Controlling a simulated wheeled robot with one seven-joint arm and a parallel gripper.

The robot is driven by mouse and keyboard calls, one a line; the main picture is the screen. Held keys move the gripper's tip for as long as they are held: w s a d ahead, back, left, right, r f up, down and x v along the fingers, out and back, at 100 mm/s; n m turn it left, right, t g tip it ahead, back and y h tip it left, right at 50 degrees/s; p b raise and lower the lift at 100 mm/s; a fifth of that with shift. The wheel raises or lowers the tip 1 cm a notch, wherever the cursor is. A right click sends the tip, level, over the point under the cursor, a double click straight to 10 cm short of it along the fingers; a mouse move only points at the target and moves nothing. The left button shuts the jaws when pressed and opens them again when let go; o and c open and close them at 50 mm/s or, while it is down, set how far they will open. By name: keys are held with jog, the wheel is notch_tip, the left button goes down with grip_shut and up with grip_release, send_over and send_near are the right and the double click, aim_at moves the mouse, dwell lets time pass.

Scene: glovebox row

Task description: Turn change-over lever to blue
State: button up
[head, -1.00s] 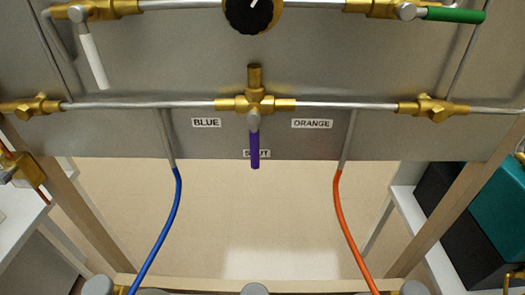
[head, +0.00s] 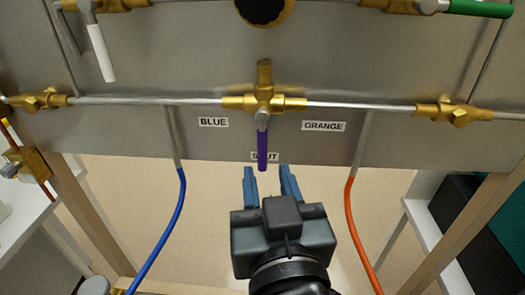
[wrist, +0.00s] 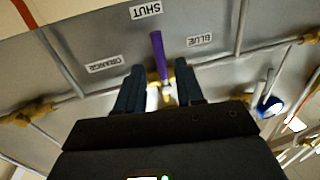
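The change-over lever (head: 262,150) has a purple handle that hangs straight down from a brass valve (head: 264,102), over the SHUT label (head: 276,156). The BLUE label (head: 213,122) is left of it and the ORANGE label (head: 323,126) right of it in the head view. My gripper (head: 270,172) is just below the lever's lower end, its two blue fingers apart and nothing between them that I can see. In the wrist view the purple lever (wrist: 159,58) stands beyond and between the open fingers (wrist: 159,85); I see no contact.
A blue hose (head: 178,215) hangs to the left and an orange hose (head: 352,225) to the right of my gripper. A white-handled lever (head: 102,52) and a green-handled lever (head: 480,8) are higher on the grey panel (head: 130,130).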

aim_at(263, 156)
jog(key=w, duration=0.4)
jog(key=w+a+p, duration=0.1)
jog(key=w, duration=0.1)
jog(key=shift+w, duration=0.35)
jog(key=shift+c, duration=0.2)
grip_shut()
